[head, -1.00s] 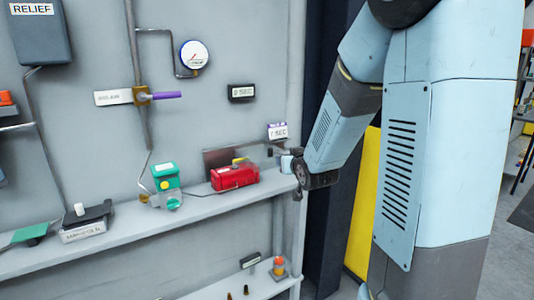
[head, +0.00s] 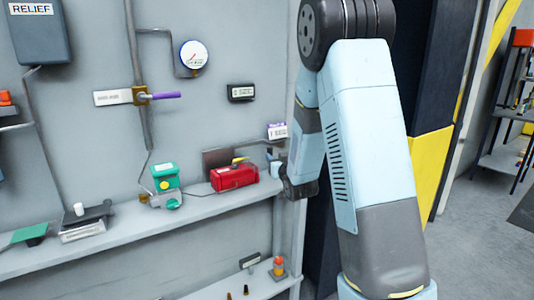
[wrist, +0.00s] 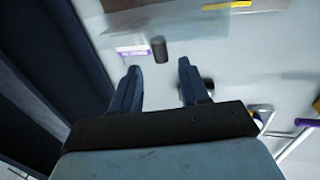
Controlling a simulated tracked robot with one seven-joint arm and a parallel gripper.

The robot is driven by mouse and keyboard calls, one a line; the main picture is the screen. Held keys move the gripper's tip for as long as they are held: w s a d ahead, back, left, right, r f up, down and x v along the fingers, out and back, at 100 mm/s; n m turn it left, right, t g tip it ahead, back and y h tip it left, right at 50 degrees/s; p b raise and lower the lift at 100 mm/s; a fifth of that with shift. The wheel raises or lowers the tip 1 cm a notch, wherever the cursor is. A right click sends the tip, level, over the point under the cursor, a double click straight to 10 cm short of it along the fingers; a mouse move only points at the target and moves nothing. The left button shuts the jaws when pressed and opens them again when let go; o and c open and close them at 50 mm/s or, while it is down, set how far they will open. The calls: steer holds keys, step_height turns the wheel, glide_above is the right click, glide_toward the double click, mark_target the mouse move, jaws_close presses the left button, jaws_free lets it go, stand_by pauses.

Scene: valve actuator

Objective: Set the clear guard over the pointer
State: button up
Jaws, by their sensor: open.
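The yellow pointer (head: 240,160) sits on top of the red actuator (head: 234,177) on the wall shelf. A yellow bar (wrist: 228,5) at the top edge of the wrist view looks like this pointer. My gripper (head: 276,167) is at the right end of the shelf, to the right of the red actuator and apart from it. In the wrist view its two dark blue fingers (wrist: 160,78) are spread with nothing between them.
A small dark cylinder (wrist: 160,48) and a purple-and-white label (wrist: 132,51) lie beyond my fingertips. A green device (head: 165,180) stands left of the actuator. A purple-handled lever (head: 165,96) and a gauge (head: 194,54) are above. A lower shelf (head: 222,293) runs below.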

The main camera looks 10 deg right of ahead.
mark_target(271, 152)
steer(key=w, duration=0.7)
steer(key=shift+w+a, duration=0.1)
steer(key=shift+a, duration=0.15)
steer(key=shift+c, duration=0.3)
jaws_close()
